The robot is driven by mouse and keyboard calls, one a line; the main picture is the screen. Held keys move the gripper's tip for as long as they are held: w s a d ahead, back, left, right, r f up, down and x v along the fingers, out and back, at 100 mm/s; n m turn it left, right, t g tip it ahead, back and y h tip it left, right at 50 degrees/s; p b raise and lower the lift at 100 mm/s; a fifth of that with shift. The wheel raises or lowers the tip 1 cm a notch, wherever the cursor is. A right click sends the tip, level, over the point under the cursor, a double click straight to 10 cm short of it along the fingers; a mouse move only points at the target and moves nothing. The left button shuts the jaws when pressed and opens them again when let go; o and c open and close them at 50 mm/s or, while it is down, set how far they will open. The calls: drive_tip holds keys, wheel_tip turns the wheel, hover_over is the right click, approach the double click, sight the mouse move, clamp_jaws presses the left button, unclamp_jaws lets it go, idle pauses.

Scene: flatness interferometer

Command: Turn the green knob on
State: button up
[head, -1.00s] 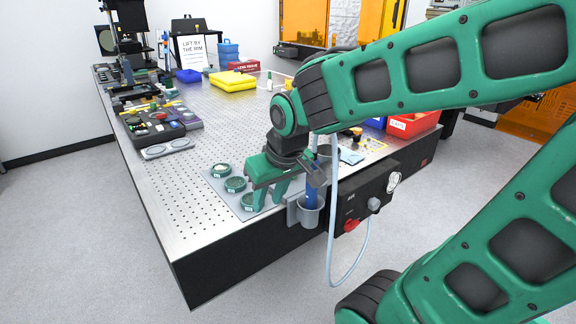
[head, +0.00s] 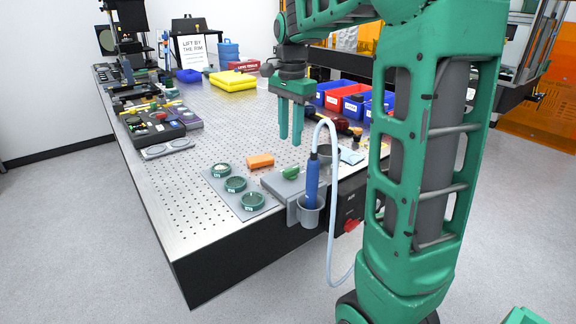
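The green knob (head: 290,173) sits on top of a low grey box (head: 274,183) at the near edge of the optical table. It looks like a small raised bar; its exact setting is too small to read. My gripper (head: 290,142) hangs above the table, behind and above the knob, with its fingers pointing down. The two fingers are apart with a gap between them, and nothing is held. The gripper does not touch the knob.
A blue-handled tool (head: 312,182) with a pale hose stands in a grey holder (head: 306,214) right of the knob. A plate (head: 226,186) with several green-ringed discs lies left. An orange block (head: 260,161) lies behind. Red (head: 352,96) and blue bins stand farther back.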

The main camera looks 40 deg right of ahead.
sight(291, 168)
drive_tip(key=shift+m, duration=0.3)
drive_tip(key=f, duration=1)
drive_tip(key=shift+w+d+f, duration=0.1)
drive_tip(key=shift+d+f, duration=0.15)
drive_tip(key=shift+d, duration=0.05)
drive_tip(key=shift+c, duration=0.3)
clamp_jaws()
drive_tip(key=shift+a, duration=0.2)
drive_tip(key=shift+d, duration=0.15)
